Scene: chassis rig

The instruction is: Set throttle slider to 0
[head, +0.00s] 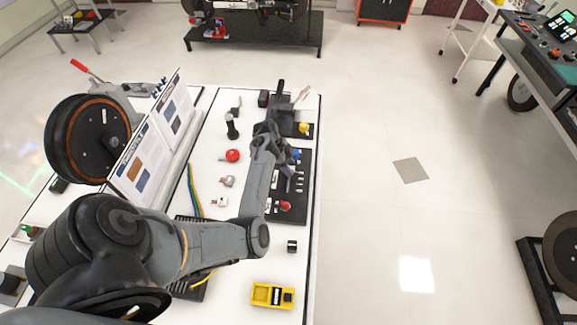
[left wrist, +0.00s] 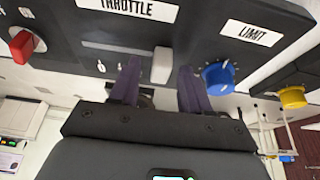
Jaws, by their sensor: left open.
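The throttle slider's pale grey knob (left wrist: 162,65) stands at the right end of its slot (left wrist: 110,47) in the left wrist view, on a dark panel under the THROTTLE label (left wrist: 128,8). Small white marks sit under the slot's left and middle part; I cannot read them surely. My left gripper (left wrist: 160,82) is open, its purple fingers on either side of the knob in the picture; I cannot tell contact. In the head view my left gripper (head: 290,153) is over the dark control panel (head: 300,185), and the arm hides the slider. My right gripper is not in view.
A blue LIMIT knob (left wrist: 219,77) is close to the right finger. A red knob (left wrist: 22,45) is at the left and a yellow knob (left wrist: 292,97) at the far right. A yellow box (head: 272,295) lies on the white table (head: 255,262).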

